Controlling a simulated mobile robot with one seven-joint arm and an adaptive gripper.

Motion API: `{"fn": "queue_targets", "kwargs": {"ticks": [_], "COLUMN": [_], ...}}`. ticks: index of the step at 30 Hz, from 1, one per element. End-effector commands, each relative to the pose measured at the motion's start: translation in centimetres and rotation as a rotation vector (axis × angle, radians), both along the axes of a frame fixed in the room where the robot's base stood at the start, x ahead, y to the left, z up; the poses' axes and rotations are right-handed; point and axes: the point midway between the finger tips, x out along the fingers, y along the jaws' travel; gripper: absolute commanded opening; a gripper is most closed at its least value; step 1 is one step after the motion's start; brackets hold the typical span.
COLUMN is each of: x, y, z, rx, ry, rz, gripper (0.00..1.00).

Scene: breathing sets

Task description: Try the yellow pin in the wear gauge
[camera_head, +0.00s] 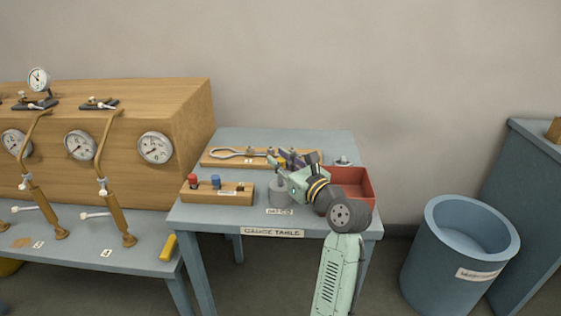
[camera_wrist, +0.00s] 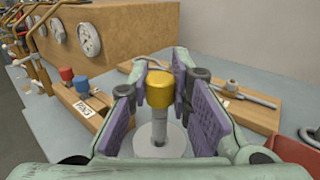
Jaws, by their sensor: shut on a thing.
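The yellow pin (camera_wrist: 160,90) has a yellow cap and a grey metal shank. It stands upright between the purple pads of my gripper (camera_wrist: 165,88), which is shut on it. Below it is a round grey metal block (camera_wrist: 180,141), likely the wear gauge, which also shows in the head view (camera_head: 280,193) beside a label reading NO GO. The shank's lower end meets the block's top in the wrist view; I cannot tell whether it is in a hole. In the head view my gripper (camera_head: 284,168) is over the block and the pin is hidden.
A wooden rack (camera_head: 217,196) with a red and a blue pin stands left on the gauge table (camera_head: 190,218). A wooden board (camera_head: 225,161) with a metal tool lies behind. A red tray (camera_head: 368,190) is at right. A blue bin (camera_head: 440,250) stands on the floor.

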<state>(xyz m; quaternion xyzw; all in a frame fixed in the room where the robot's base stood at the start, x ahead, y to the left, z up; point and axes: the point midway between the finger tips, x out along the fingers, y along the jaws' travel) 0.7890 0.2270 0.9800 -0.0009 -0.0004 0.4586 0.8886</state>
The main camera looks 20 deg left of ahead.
Motion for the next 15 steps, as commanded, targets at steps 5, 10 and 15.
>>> {"fn": "queue_targets", "kwargs": {"ticks": [5, 10, 15], "x": [0.0, 0.0, 0.0], "y": [0.0, 0.01, 0.01], "z": [-0.27, -0.52, -0.77], "rx": [0.001, 0.001, 0.001], "ry": [0.001, 0.001, 0.001], "rz": [0.0, 0.0, 0.001], "gripper": [0.0, 0.0, 0.0]}}
